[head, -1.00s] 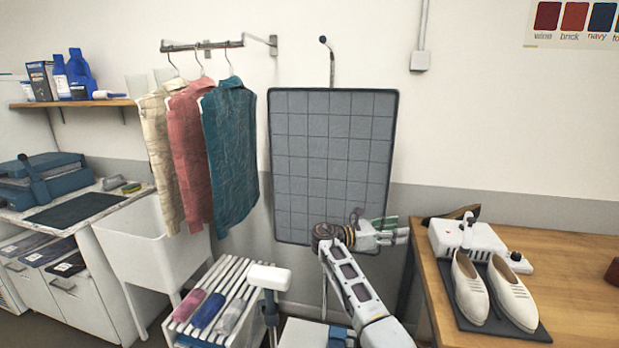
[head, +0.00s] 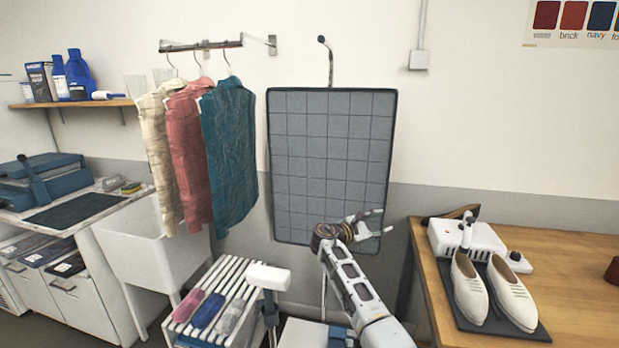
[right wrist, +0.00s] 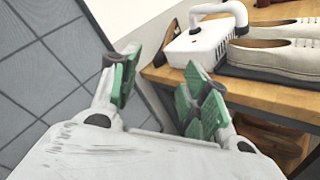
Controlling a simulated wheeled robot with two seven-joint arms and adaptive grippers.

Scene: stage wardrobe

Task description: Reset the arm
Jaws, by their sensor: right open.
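My right arm comes in from the bottom of the head view. Its gripper (head: 383,221) is in front of the lower right corner of the grey gridded board (head: 330,150), with its fingers toward the right. In the right wrist view the right gripper (right wrist: 162,84) has its green-padded fingers apart, with nothing between them. It is in the air, left of the wooden table. My left gripper is in neither view.
The wooden table (head: 575,265) at the right bears a white device (head: 475,242) and white shoes (head: 510,290) on a dark mat. Shirts (head: 230,150) hang at the left, above a slatted rack (head: 240,272) with rolled cloths. A white sink (head: 150,245) stands left of it.

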